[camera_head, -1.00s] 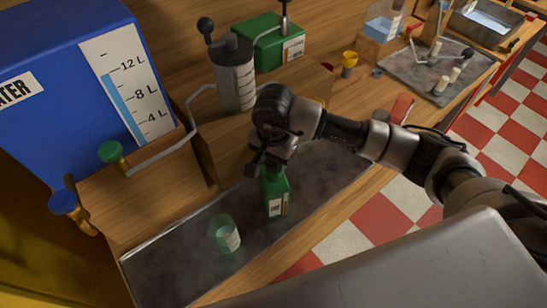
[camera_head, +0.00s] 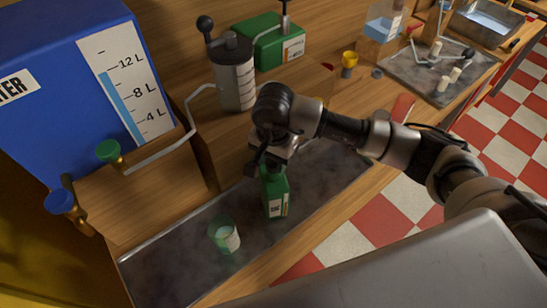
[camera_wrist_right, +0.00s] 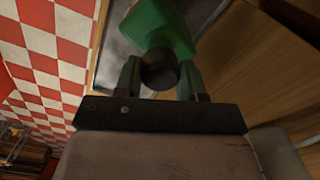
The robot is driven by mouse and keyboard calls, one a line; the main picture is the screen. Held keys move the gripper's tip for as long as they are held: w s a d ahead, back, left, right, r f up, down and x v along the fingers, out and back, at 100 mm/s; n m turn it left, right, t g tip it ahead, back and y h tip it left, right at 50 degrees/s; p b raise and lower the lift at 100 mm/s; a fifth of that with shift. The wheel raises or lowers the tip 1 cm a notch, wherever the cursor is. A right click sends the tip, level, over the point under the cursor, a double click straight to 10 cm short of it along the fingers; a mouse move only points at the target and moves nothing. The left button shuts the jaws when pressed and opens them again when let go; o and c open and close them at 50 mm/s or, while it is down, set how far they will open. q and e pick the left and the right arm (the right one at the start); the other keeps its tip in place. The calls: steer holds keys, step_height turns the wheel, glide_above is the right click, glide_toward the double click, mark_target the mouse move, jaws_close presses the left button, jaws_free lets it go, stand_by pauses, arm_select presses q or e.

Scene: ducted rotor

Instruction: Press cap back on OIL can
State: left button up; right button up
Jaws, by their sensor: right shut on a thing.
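The green can (camera_head: 274,196) with a pale label stands upright on the dark, stained tray (camera_head: 185,255). It also shows in the right wrist view (camera_wrist_right: 160,28). My right gripper (camera_head: 262,168) is directly over the can's top. In the right wrist view its two fingers (camera_wrist_right: 159,78) are on either side of a round dark cap (camera_wrist_right: 160,72), shut on it. The cap lines up with the can's top and overlaps it in this view; whether it is seated cannot be told. In the head view the gripper hides the cap. My left gripper is not in view.
A green-rimmed cup (camera_head: 224,236) stands on the tray, left of the can. A blue water tank (camera_head: 55,80), a tap pipe (camera_head: 165,150), a grey cylinder (camera_head: 234,75) and a green box (camera_head: 270,42) stand behind. The tray's right part is partly under my arm.

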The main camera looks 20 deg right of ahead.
steer(key=b, duration=0.2)
steer(key=shift+f+b, duration=0.15)
steer(key=shift+b, duration=0.25)
stand_by(2.1)
steer(key=o, duration=1.4)
steer(key=shift+o, duration=0.2)
steer(key=shift+r+p, duration=1.25)
steer(key=shift+r, duration=2.25)
jaws_close()
steer(key=shift+f, duration=0.1)
